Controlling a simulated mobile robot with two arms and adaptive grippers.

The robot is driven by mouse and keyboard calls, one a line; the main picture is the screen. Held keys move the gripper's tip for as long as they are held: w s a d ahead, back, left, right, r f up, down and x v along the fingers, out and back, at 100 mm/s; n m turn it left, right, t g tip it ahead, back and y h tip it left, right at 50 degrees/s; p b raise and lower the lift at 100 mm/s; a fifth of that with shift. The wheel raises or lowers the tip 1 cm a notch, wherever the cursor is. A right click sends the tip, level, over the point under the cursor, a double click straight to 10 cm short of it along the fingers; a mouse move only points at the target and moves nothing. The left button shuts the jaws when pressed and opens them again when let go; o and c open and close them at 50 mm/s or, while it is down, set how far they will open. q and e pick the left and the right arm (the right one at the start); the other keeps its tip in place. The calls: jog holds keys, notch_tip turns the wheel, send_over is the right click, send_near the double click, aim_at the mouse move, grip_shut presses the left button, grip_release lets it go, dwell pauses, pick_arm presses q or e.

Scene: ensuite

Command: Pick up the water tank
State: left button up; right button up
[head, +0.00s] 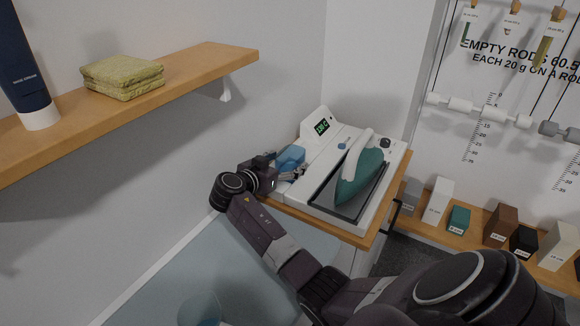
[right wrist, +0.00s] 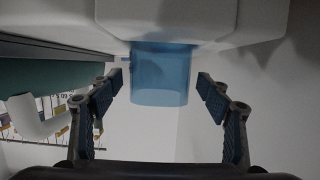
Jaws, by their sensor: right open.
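The water tank (right wrist: 160,78) is a translucent blue box set against the white steam station in the right wrist view. In the head view the tank (head: 291,156) shows at the left side of the white ironing station (head: 325,143), partly hidden by my gripper. My right gripper (head: 290,175) is at that side, close to the tank. In the right wrist view my right gripper (right wrist: 162,95) is open, with one finger on each side of the tank and a gap to both. My left gripper is not in view.
A teal iron (head: 362,178) rests on the station, which stands on a wooden top (head: 345,235). A wall shelf (head: 190,75) at the left holds folded green cloths (head: 122,77) and a dark tube (head: 25,65). Blocks (head: 500,226) stand on a low ledge at right.

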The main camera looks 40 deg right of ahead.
jog(key=shift+x, duration=1.1)
jog(key=shift+d, duration=0.2)
jog(key=c, duration=1.5)
